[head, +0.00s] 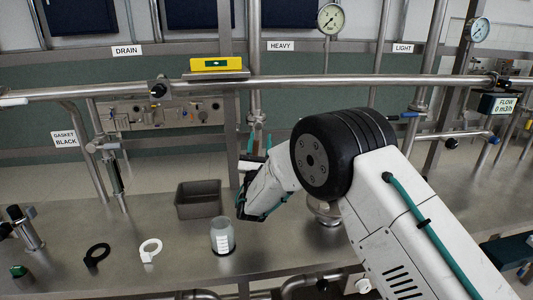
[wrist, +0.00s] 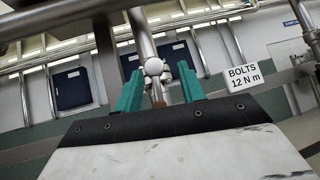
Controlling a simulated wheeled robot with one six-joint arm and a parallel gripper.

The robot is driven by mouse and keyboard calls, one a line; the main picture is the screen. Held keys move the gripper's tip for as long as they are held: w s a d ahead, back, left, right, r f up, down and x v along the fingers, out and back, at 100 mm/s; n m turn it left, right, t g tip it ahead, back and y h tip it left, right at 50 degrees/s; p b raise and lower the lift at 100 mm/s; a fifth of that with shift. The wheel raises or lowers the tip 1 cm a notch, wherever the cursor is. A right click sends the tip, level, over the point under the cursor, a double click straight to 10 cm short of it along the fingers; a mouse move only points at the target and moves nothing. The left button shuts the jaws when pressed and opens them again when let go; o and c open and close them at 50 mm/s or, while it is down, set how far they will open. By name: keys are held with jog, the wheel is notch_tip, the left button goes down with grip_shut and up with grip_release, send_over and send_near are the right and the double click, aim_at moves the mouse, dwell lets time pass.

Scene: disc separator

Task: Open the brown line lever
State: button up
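My gripper (wrist: 160,90) points up in the wrist view, with its two teal fingers apart. A steel pipe with a rounded valve body (wrist: 154,67) stands beyond and between the fingers. A short brown piece, apparently the brown line lever (wrist: 158,94), shows between the fingers, its lower part hidden by my gripper; I cannot tell if a finger touches it. In the head view my gripper (head: 258,143) is raised at the vertical pipe under the HEAVY label (head: 281,46). The lever cannot be made out clearly there.
A horizontal steel pipe (head: 320,82) crosses behind my arm, with a yellow level (head: 216,64) on it. A blue-handled valve (head: 408,115) is to the right. A grey tray (head: 199,199), a jar (head: 222,236), a black ring (head: 97,254) and a white ring (head: 150,250) are on the bench.

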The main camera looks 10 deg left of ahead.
jog(key=s+d, duration=0.3)
jog(key=s, duration=0.5)
jog(key=shift+s+d+r, duration=0.35)
jog(key=shift+d+r, duration=0.05)
